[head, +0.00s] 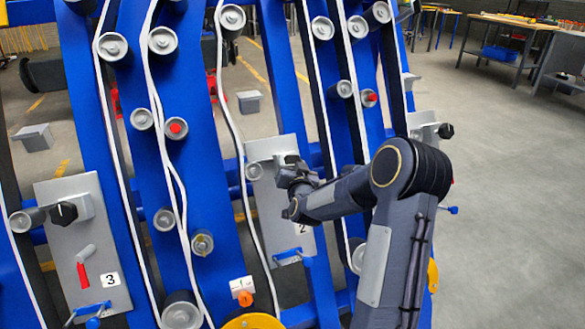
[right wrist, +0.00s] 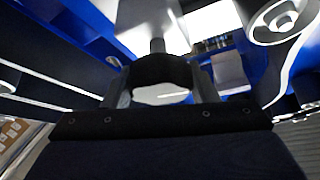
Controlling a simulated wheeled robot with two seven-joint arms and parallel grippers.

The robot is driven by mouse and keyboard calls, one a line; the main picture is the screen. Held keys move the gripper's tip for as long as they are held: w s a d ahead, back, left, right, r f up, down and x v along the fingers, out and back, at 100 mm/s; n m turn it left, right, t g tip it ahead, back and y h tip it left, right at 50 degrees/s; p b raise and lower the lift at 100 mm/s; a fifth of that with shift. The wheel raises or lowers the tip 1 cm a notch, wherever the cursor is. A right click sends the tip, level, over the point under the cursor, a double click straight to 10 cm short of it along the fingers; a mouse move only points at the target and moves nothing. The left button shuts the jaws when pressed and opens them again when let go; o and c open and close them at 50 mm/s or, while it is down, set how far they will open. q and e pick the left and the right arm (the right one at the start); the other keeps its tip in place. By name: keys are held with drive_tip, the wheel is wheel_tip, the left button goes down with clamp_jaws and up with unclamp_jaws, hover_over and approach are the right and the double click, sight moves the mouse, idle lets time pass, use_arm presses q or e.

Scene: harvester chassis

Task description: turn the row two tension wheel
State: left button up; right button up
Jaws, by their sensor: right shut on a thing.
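The row two plate (head: 265,215) is a pale grey panel on the blue frame, with a label "2" partly hidden by my arm. My right gripper (head: 290,177) is at the upper part of this plate. In the right wrist view its two fingers are shut on the black row two tension wheel (right wrist: 160,73), one on each side. A grey shaft runs from the wheel toward the plate. In the head view the wheel is mostly hidden by the gripper, so its turn angle cannot be told. My left gripper is not in view.
The row three plate (head: 85,245) at left has a black wheel (head: 64,213) and a red-handled lever (head: 82,268). Another black wheel (head: 446,131) sits on the plate at right. White belts and grey rollers line the blue bars. Workbenches (head: 510,40) stand far back right beyond open floor.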

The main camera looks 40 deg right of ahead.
drive_tip(key=m+g, duration=0.1)
drive_tip(key=m, duration=0.1)
drive_tip(key=shift+m+h, duration=0.3)
drive_tip(key=shift+h, duration=0.1)
drive_tip(key=shift+m+g+h, duration=0.4)
drive_tip(key=shift+m+g, duration=0.1)
drive_tip(key=shift+m, duration=0.6)
drive_tip(key=shift+m+g+h+p, duration=0.3)
drive_tip(key=shift+m+g+p, duration=0.85)
drive_tip(key=shift+m, duration=1.25)
drive_tip(key=shift+g, duration=0.25)
drive_tip(key=o, duration=1)
drive_tip(key=p+v, duration=0.1)
drive_tip(key=v, duration=0.6)
drive_tip(key=shift+s+a, duration=0.3)
